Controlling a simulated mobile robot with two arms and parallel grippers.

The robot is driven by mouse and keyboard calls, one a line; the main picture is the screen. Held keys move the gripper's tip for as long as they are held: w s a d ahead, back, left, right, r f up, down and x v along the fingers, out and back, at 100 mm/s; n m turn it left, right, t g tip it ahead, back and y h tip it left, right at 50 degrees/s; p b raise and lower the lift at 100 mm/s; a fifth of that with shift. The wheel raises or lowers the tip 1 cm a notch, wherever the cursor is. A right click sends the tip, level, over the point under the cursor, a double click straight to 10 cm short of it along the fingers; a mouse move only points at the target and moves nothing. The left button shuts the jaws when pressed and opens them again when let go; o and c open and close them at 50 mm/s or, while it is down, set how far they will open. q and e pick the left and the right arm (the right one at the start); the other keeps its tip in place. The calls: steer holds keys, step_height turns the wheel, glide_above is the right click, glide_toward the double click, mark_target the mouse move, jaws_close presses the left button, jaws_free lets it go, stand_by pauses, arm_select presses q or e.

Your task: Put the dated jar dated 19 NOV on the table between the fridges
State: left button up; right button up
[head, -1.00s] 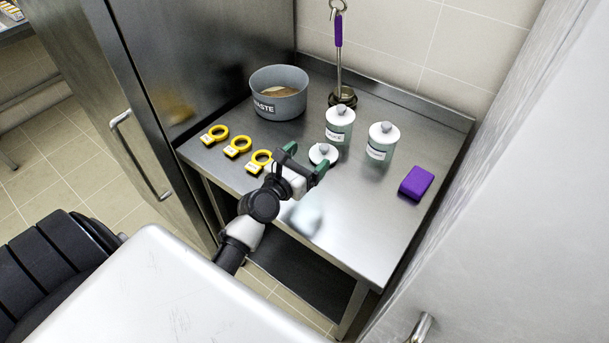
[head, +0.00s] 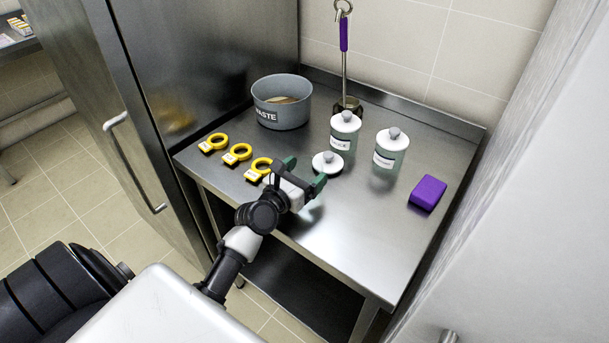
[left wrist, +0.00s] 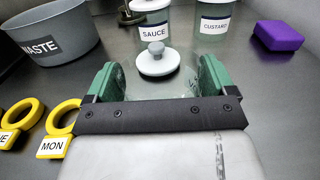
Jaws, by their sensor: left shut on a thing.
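My left gripper (head: 303,174) is shut on a clear jar with a white knobbed lid (head: 327,162), over the steel table (head: 360,235). In the left wrist view its lid (left wrist: 157,61) and glass body (left wrist: 150,86) show between the green fingers (left wrist: 157,82). Its label and date are hidden; whether its base touches the table I cannot tell. A jar labelled SAUCE (head: 344,137) and a jar labelled CUSTARD (head: 388,152) stand upright behind it. Fridge doors flank the table, left (head: 205,70) and right (head: 520,190). My right gripper is not in view.
A grey WASTE pot (head: 282,115) stands at the back left. Several yellow ring tags (head: 237,155) lie along the left edge. A purple block (head: 428,193) lies at the right. A purple-handled utensil (head: 344,60) is at the back. The table's front right is clear.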

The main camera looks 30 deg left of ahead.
arm_select(q)
steer(key=o, duration=0.8)
steer(key=shift+f, duration=0.15)
steer(key=shift+o, duration=1.1)
steer(key=shift+r, duration=0.2)
steer(key=s, duration=0.3)
steer(key=s+b, duration=0.1)
steer(key=s, duration=0.3)
steer(key=s+a, duration=0.1)
steer(key=s, duration=0.3)
steer(key=shift+f+b, duration=0.1)
steer(key=shift+b, duration=0.2)
steer(key=shift+s, duration=0.5)
